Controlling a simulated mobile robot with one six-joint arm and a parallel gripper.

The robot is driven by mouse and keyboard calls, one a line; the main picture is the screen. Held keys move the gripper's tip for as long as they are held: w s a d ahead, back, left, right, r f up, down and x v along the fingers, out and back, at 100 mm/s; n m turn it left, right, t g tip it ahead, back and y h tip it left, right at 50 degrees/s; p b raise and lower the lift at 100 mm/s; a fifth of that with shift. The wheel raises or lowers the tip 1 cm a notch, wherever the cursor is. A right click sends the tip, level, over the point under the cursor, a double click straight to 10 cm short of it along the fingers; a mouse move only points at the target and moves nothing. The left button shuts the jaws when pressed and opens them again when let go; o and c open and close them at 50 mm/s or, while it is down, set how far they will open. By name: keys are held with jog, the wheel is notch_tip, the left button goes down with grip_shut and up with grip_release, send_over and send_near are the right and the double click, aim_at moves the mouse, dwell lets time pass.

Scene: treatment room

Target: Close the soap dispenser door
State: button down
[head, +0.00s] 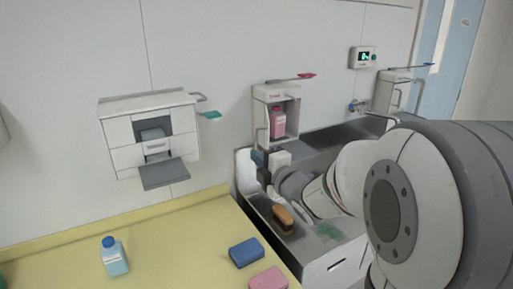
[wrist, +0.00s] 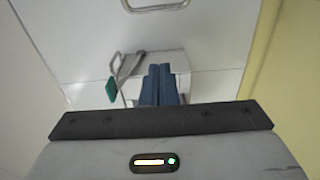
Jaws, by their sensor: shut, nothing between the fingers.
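The soap dispenser (head: 262,95) is a white wall box in the middle of the head view, with a red-tipped lever on top. Its front is open and a pink bottle (head: 278,122) shows inside. A thin handle shows at its left side; the door panel itself is hard to make out. My gripper (head: 258,158) is just below and left of the dispenser, low over the sink's left end. In the wrist view my blue fingers (wrist: 159,70) are together and empty, in front of a white box with a teal-tipped lever (wrist: 111,90). Any contact cannot be told.
A wall unit (head: 120,130) with a lowered grey flap hangs at left. A metal sink (head: 340,265) holding a brush (head: 283,215) lies under my arm. A yellow counter (head: 190,240) carries a blue bottle (head: 114,256) and sponges. Another dispenser (head: 390,88) is at right.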

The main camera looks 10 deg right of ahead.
jog(key=w+p, duration=0.4)
jog(key=w, duration=0.5)
jog(key=shift+d+p, duration=0.35)
